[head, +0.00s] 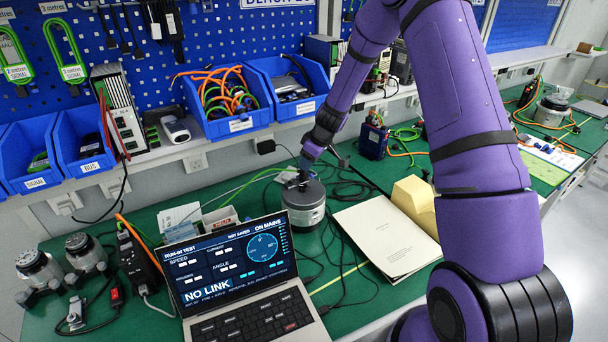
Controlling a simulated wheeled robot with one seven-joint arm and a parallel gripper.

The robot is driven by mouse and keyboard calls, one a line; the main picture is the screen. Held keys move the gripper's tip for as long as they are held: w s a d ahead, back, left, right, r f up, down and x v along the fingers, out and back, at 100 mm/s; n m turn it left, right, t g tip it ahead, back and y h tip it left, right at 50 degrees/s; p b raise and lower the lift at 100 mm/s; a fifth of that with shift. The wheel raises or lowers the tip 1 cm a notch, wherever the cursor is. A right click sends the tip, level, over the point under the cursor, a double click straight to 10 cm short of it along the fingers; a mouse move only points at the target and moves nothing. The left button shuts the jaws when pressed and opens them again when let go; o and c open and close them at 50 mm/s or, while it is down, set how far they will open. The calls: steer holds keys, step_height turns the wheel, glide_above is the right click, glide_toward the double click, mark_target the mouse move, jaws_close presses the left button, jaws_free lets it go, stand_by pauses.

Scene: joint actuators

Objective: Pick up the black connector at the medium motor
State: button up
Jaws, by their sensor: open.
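A grey cylindrical motor (305,210) with a dark top stands upright on the green bench, behind the laptop's right side. I take it for the medium motor. A small black part, seemingly the black connector (301,184), is at its top; its outline blends with the dark motor top. My gripper (306,169) is open, just above the motor top and close to the black part. The fingers are small and partly hidden, so I cannot tell whether they surround or touch it.
An open laptop (245,275) stands in front of the motor. A white booklet (388,240) and a yellow block (414,205) lie to the right. Loose cables (345,190) run around the motor. Two smaller motors (38,268) (85,252) stand at left.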

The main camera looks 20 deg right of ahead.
mark_target(304, 174)
steer(key=x, duration=0.5)
steer(key=shift+s, duration=0.1)
steer(key=c, duration=0.6)
